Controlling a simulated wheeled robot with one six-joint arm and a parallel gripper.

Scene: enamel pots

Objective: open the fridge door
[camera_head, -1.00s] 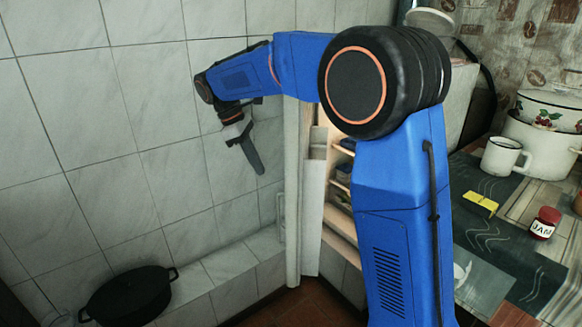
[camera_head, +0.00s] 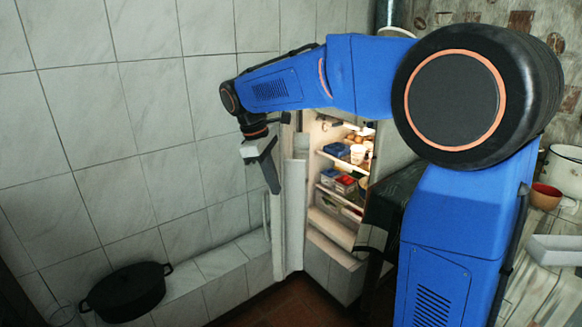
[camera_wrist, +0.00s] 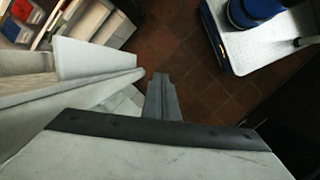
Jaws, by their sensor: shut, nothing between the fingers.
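The fridge door (camera_head: 281,235) stands well open, seen nearly edge-on in the head view; its pale edge also shows in the wrist view (camera_wrist: 95,62). The lit fridge interior (camera_head: 325,165) shows to its right, with shelves of boxes, tubs and eggs. A slim handle (camera_head: 266,214) shows on the door's left side. My gripper (camera_head: 275,188) is shut and empty, pointing down close to the door's left side near the handle. In the wrist view my gripper (camera_wrist: 161,85) is just right of the door edge; whether it touches the door is hard to tell.
A tiled wall (camera_head: 120,120) and low tiled ledge (camera_head: 205,285) lie to the left, with a black pot (camera_head: 125,291) on the ledge. Brown floor tiles (camera_wrist: 185,60) are open below my gripper.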

